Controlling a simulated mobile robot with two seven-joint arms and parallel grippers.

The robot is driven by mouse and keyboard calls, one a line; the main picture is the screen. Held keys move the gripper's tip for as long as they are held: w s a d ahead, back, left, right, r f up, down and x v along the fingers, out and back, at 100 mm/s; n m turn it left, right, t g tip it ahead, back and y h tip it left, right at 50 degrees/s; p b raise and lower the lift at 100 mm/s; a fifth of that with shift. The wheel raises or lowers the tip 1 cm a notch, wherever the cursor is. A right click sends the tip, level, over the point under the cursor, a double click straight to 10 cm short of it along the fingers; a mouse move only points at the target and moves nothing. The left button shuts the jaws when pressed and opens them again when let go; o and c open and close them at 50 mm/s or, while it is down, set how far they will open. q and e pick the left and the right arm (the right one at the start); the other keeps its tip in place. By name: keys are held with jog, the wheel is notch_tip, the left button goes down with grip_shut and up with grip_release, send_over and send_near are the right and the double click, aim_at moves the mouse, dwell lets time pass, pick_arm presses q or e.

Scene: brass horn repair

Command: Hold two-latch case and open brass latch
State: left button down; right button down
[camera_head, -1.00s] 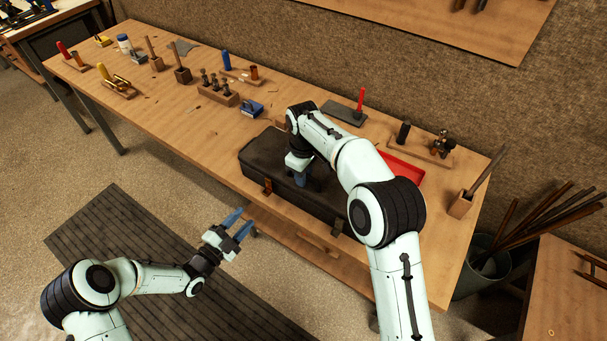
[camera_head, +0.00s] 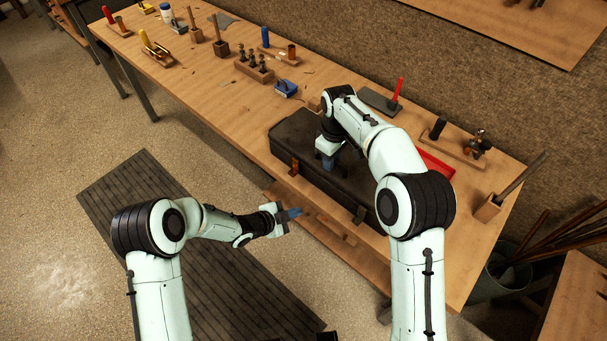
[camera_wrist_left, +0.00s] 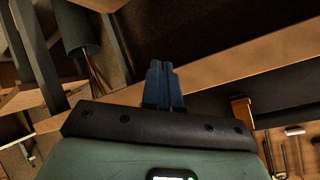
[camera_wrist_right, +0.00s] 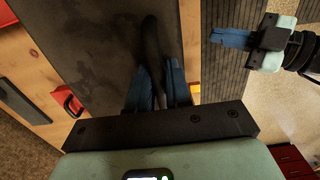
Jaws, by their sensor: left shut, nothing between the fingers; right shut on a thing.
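The black two-latch case (camera_head: 290,133) lies closed on the workbench. A latch (camera_wrist_left: 242,108) also shows in the left wrist view, right of the fingers. My right gripper (camera_wrist_right: 158,88) points down over the lid, shut on the case's dark handle (camera_wrist_right: 151,45). My left gripper (camera_head: 298,212) is shut and empty, in front of the case and apart from it. Its blue fingers lie together in the left wrist view (camera_wrist_left: 161,75).
A red tray (camera_head: 437,168) lies behind the case's right end. Tool blocks, a blue object (camera_head: 286,89) and a red-handled tool (camera_head: 397,92) stand along the bench. A bucket of rods (camera_head: 497,278) stands at the right. The floor before the bench is open.

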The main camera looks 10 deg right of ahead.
aim_at(294, 168)
pick_arm(q)
jog(key=s+d+r+n+y, duration=0.1)
jog(key=d+r+n+y, duration=0.2)
jog(key=r+n+y, duration=0.2)
jog(key=s+d+r+n+t+y, duration=0.1)
jog(key=d+r+n+y, duration=0.2)
jog(key=r, duration=0.8)
jog(key=shift+r+n+y, duration=0.25)
jog(key=shift+n+y, duration=0.85)
jog(key=shift+f, duration=0.1)
jog(key=x, duration=1)
jog(key=shift+w, duration=0.25)
jog(key=shift+w+a, duration=1.3)
jog(key=shift+w, duration=0.1)
